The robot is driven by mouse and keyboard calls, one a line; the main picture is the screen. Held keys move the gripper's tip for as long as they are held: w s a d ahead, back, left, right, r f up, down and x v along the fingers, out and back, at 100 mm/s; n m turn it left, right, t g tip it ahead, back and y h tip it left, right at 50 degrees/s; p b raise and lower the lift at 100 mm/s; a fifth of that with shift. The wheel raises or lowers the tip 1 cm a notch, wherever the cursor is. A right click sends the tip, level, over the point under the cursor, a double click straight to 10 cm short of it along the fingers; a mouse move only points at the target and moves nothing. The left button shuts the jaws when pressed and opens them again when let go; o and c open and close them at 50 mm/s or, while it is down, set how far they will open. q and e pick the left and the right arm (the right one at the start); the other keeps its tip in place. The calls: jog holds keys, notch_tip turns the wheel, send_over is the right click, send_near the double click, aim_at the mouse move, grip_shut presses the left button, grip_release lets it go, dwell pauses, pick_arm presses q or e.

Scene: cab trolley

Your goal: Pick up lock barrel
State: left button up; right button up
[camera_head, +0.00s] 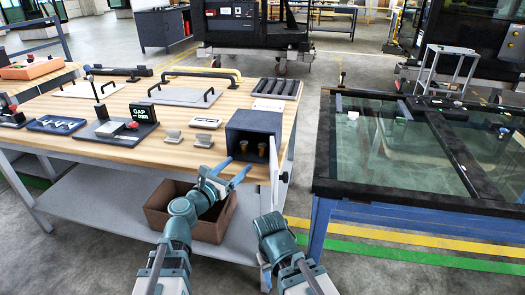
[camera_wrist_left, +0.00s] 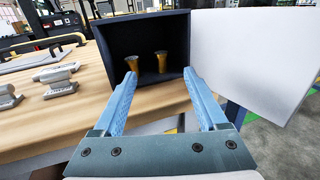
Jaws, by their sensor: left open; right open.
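Two brass-coloured pieces, one left (camera_head: 244,145) and one right (camera_head: 262,149), stand inside a dark open-fronted box on the table. I cannot tell which is the lock barrel. In the left wrist view, the left piece (camera_wrist_left: 132,63) flares at the top and the right piece (camera_wrist_left: 161,61) is narrower. My left gripper (camera_head: 239,164) is open and empty in front of the box. Its light-blue fingers (camera_wrist_left: 160,68) point at the opening, apart from both pieces. My right arm is low at the front; its fingers do not show.
The dark box (camera_head: 252,120) has a white door (camera_head: 274,165) swung open on its right side. Small grey blocks (camera_head: 204,140) lie left of the box. A brown bin (camera_head: 215,228) sits on the lower shelf. A glass-topped frame (camera_head: 322,150) stands to the right across a gap.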

pick_arm(q)
send_near(260, 148)
jog(key=x, duration=0.2)
jog(key=r+x, duration=0.1)
jog(key=x, duration=0.1)
jog(key=shift+w+d, duration=0.15)
jog(key=shift+w, duration=0.1)
jog(key=shift+f+b+x, duration=0.2)
jog(key=shift+b+x, duration=0.1)
jog(key=shift+x, duration=1)
jog(key=shift+f+b+x, duration=0.2)
jog(key=shift+b+x, duration=0.05)
jog(key=shift+x, duration=1.05)
grip_shut()
